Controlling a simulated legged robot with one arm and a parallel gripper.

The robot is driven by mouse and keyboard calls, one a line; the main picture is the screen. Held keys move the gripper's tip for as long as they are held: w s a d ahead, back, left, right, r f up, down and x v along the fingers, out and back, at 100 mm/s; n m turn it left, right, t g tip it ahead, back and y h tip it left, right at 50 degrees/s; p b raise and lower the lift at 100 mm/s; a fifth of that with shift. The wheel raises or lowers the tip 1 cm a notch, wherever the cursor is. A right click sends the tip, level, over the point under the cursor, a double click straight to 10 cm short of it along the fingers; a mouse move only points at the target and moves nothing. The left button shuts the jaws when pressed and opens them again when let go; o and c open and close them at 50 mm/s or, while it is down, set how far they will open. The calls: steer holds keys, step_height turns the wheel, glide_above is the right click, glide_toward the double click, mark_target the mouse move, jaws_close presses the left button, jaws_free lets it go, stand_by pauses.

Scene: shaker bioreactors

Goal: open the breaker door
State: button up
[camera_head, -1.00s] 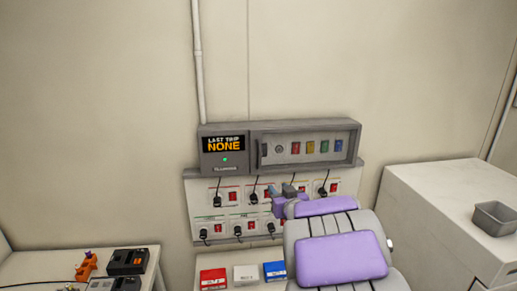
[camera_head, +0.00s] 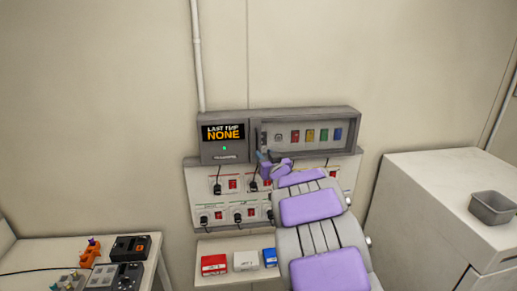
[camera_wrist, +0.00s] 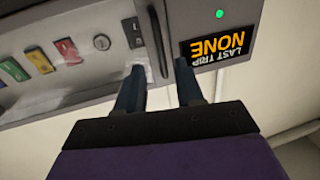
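The breaker door (camera_head: 342,119) is the grey-framed front on the right part of the wall box and looks shut. Its dark upright handle (camera_head: 264,138) is at the door's left edge. The handle also shows in the wrist view (camera_wrist: 157,40), where the picture is upside down. My gripper (camera_head: 266,157) is at the lower end of the handle. In the wrist view my gripper (camera_wrist: 160,66) has its two blue fingers apart, with the end of the handle appearing between them. I cannot tell whether they touch it.
A display (camera_head: 223,132) reading "LAST TRIP NONE" is left of the door. Below is a socket panel (camera_head: 190,187) with several plugs and cords. A white cabinet (camera_head: 430,190) with a grey tray (camera_head: 493,208) stands right; a bench (camera_head: 30,257) with devices stands left.

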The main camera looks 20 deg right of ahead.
steer(key=w, duration=0.6)
steer(key=shift+w+d, duration=0.3)
steer(key=shift+w, duration=0.1)
steer(key=shift+c, duration=0.2)
jaws_close()
stand_by(1.1)
